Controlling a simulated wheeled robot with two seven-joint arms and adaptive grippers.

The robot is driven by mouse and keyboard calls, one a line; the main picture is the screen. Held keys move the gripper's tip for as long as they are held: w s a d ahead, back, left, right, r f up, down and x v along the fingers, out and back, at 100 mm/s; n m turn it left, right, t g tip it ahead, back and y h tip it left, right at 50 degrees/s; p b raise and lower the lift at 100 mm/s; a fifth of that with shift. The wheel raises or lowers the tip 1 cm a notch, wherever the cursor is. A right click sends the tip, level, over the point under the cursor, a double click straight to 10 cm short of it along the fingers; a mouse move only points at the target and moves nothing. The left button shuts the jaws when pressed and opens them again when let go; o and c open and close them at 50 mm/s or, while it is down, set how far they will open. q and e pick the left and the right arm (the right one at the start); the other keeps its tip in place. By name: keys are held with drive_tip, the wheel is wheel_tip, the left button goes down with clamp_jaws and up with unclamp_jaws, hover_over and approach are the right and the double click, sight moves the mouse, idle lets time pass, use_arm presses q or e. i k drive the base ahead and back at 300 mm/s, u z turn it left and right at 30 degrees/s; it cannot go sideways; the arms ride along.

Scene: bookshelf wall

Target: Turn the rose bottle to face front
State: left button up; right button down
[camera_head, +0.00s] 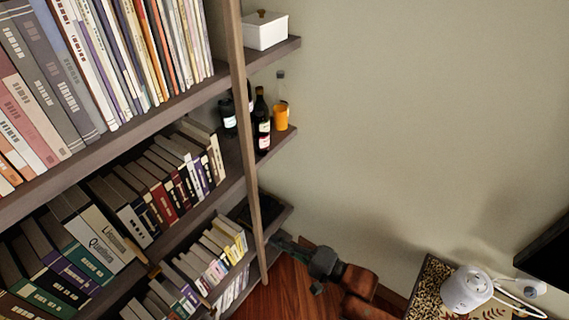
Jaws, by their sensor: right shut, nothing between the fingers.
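Several bottles stand upright on the middle shelf at its right end. One is a dark bottle (262,125) with a pale label. An orange bottle (281,117) with a clear neck is to its right, near the shelf's end. A dark bottle (229,118) with a pale label stands to the left, partly hidden by the shelf's upright. I cannot tell for sure which one is the rose bottle. My right gripper (282,244) is shut and empty, low by the end of the bottom shelf, below and apart from the bottles. My left gripper is out of view.
Books fill the shelves to the left. A white box (265,31) sits on the shelf above. A white appliance (466,290) stands on a patterned table at lower right. The wall side is clear.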

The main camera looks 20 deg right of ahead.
sight(261, 132)
drive_tip(key=u, duration=0.05)
drive_tip(key=k, duration=0.6)
drive_tip(key=z, duration=1.05)
drive_tip(key=i, duration=1.4)
drive_tip(key=u, duration=0.7)
drive_tip(key=i, duration=0.55)
drive_tip(key=u, duration=0.35)
